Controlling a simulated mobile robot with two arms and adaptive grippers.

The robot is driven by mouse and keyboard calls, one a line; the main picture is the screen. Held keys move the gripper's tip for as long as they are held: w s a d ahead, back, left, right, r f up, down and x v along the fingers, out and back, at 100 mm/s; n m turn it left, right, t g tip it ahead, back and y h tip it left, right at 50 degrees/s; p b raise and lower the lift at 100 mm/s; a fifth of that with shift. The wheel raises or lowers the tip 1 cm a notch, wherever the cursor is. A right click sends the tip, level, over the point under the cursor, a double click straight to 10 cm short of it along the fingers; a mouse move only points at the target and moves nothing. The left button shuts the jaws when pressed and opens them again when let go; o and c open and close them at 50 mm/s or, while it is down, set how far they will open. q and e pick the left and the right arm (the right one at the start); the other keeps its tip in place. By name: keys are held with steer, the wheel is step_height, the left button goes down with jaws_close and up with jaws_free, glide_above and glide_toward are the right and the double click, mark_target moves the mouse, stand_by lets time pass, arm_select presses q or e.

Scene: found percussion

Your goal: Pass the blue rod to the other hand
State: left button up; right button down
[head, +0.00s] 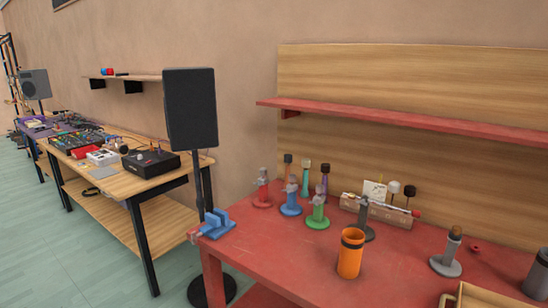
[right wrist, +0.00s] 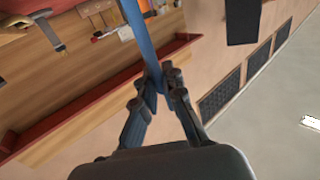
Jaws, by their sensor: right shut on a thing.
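The blue rod (right wrist: 138,32) shows in the right wrist view as a long flat-looking blue bar. It runs from the top edge down between the fingertips of my right gripper (right wrist: 158,84). The right gripper is shut on the rod near its lower visible end. The rod's far end is cut off by the top of the picture. Neither gripper shows in the head view, and my left gripper is in no view.
In the head view a red workbench (head: 290,262) holds an orange cup (head: 351,253), a blue vise (head: 217,223), a green stand (head: 318,215) and a rack of mallets (head: 378,212). A red shelf (head: 400,119) hangs above. A black speaker (head: 190,108) stands left of the bench.

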steer(key=s+f, duration=0.2)
steer(key=s, duration=0.4)
steer(key=shift+s, duration=0.2)
